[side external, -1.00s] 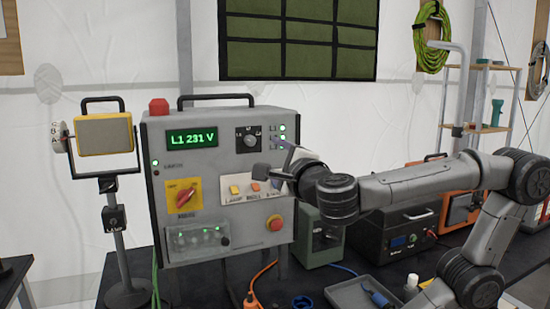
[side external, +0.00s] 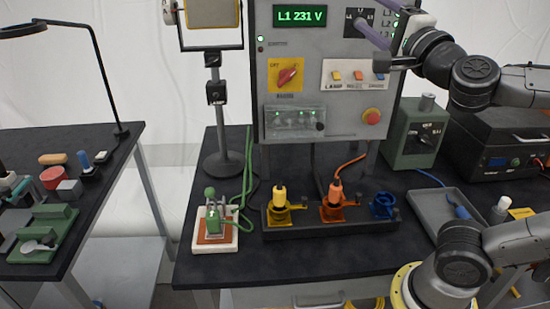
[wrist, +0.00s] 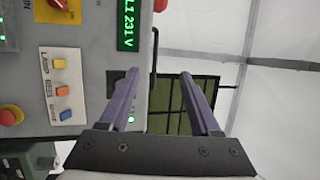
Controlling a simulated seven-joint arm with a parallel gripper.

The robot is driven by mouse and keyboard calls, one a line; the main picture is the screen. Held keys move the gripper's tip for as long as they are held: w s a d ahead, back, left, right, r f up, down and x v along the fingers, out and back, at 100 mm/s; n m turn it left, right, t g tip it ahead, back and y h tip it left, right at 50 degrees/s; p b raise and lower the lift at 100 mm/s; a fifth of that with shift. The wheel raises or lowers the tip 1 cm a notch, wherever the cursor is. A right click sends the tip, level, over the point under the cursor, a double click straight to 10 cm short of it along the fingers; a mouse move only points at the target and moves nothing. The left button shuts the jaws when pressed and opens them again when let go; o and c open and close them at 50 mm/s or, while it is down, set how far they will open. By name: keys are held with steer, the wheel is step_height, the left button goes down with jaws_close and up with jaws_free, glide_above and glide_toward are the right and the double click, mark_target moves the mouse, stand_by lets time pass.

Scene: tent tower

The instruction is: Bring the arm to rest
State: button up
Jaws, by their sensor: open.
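My gripper (side external: 388,32) is in front of the upper right of the grey control panel (side external: 340,52) in the side external view. In the wrist view my gripper (wrist: 161,73) has its two purple fingers spread apart with nothing between them. The panel fills the left of the wrist view. One finger overlaps the panel's right part there; whether it touches cannot be told. In the side external view a finger passes close to the selector knob (side external: 359,21) and the green lamps.
Below the panel, a black holder (side external: 305,226) carries yellow, orange and blue connectors. A green box (side external: 412,140), a grey tray (side external: 437,210) and a black case (side external: 497,135) stand to the right. A lamp stand (side external: 216,125) is left of the panel. Another table stands far left.

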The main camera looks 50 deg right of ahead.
steer(key=a+f+n+g+y, duration=0.4)
steer(key=a+f+n+y, duration=0.7)
steer(key=n, duration=0.5)
steer(key=s+d+f+n+g+h, duration=0.1)
steer(key=s+d+f+n+g, duration=0.2)
steer(key=s+f+n+g, duration=0.3)
steer(key=s+f+g, duration=0.2)
steer(key=s+f, duration=0.3)
steer(key=f, duration=0.4)
steer(key=shift+f+n+g+h, duration=0.2)
steer(key=shift+n+g+h, duration=0.1)
steer(key=shift+g, duration=0.1)
steer(key=shift+s, duration=0.1)
stand_by(1.1)
